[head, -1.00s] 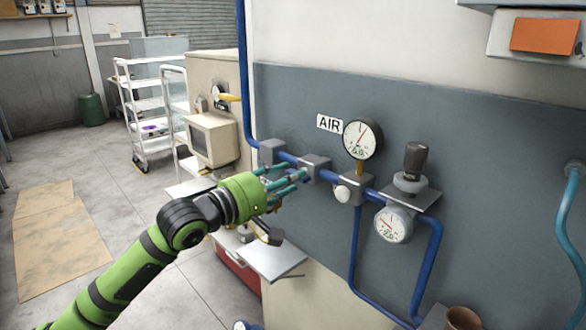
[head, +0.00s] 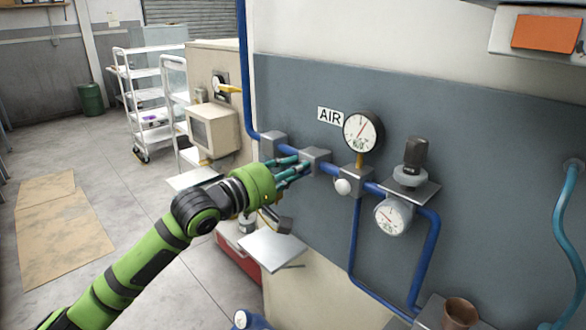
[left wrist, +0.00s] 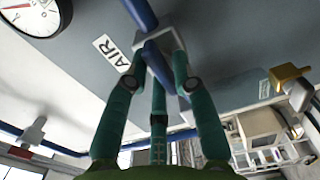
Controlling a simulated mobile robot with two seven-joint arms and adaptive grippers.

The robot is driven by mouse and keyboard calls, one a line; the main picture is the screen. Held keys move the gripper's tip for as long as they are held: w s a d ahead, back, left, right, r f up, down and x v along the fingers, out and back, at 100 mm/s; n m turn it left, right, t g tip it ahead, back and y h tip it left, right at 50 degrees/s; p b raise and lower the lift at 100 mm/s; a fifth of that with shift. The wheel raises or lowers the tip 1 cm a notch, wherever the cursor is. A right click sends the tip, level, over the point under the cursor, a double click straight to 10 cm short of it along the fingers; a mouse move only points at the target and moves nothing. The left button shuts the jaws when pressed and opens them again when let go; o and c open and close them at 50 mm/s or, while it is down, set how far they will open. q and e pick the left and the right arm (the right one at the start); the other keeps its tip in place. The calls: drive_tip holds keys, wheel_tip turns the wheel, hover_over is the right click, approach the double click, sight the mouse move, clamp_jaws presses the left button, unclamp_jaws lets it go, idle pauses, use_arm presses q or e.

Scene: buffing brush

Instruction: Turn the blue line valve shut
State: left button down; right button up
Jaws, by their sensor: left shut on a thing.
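The blue line (head: 295,152) runs along the grey wall panel beside the AIR sign (head: 330,116). The valve's grey block body (head: 316,158) sits on this line. My left gripper (head: 303,165) is at that block, its teal fingers reaching it from the left. In the left wrist view, the gripper (left wrist: 158,75) has its fingers closed around a blue handle (left wrist: 157,62) in front of the grey block (left wrist: 162,38). The fingers hide much of the handle in the head view. My right gripper is not in view.
An upper gauge (head: 362,132), a white knob (head: 342,187), a lower gauge (head: 393,217) and a dark regulator (head: 415,153) sit right of the valve. A beige monitor (head: 213,130) and yellow-handled switch (head: 227,88) are on the left. A grey shelf (head: 271,249) juts out below.

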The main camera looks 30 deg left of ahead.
use_arm(q)
drive_tip(key=shift+r, duration=0.25)
drive_tip(key=shift+d+f+m+p, duration=0.1)
drive_tip(key=shift+m+p, duration=1.05)
drive_tip(key=shift+m, duration=3.3)
drive_tip(key=shift+d+f+m+p, duration=0.1)
drive_tip(key=shift+m+p, duration=1)
drive_tip(key=shift+m, duration=3.35)
drive_tip(key=c, duration=1.2)
unclamp_jaws()
drive_tip(key=shift+s, duration=0.1)
